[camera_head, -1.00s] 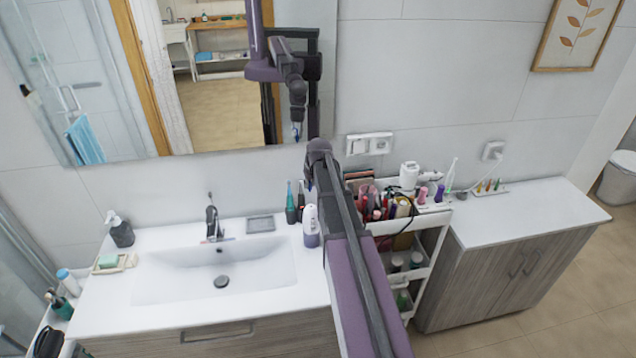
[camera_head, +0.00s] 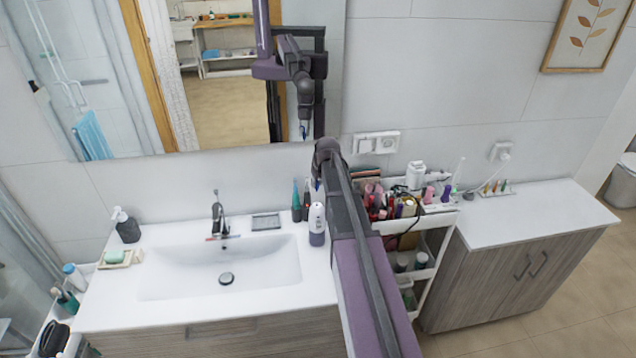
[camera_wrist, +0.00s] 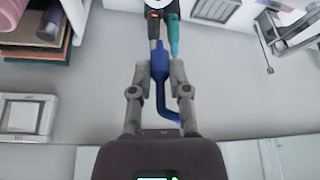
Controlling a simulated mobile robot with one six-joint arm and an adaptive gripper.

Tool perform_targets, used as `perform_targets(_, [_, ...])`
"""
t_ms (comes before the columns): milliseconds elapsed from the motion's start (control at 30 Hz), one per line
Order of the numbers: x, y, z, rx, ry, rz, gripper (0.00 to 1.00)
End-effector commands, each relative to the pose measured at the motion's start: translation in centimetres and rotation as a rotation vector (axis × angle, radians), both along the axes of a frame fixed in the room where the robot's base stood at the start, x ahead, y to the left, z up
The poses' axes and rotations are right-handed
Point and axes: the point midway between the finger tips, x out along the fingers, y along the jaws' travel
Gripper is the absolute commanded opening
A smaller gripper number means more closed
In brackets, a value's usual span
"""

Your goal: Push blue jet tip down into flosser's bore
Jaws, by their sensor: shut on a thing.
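The blue jet tip (camera_wrist: 160,72) is between the fingertips of my gripper (camera_wrist: 159,88) in the wrist view, with its thin bent end toward my wrist. My gripper is shut on it. In the head view the tip shows as a small blue spot (camera_head: 317,184) below the end of my arm. The flosser (camera_head: 316,222), white with a purple lower part, stands upright on the counter right of the basin, just below the tip in the picture. The tip looks apart from it. A white round shape (camera_wrist: 158,3), cut off at the wrist view's top edge, may be the flosser; its bore is not visible.
A teal brush (camera_head: 295,200) and a dark one (camera_head: 305,205) stand close left of the flosser. The crowded cosmetics cart (camera_head: 447,208) stands right of my arm. The mirror (camera_head: 200,75) hangs behind. The basin (camera_head: 260,262) is empty.

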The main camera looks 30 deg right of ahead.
Motion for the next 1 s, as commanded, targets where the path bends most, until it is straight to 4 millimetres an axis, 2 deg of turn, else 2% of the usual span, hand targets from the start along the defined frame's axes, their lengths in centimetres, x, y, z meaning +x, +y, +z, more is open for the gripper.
perform_targets(700, [0.0, 0.0, -4.7, 0.0, 0.0, 0.0, 0.06])
perform_targets(1000, [0.0, 0.0, -5.5, 0.0, 0.0, 0.0, 0.06])
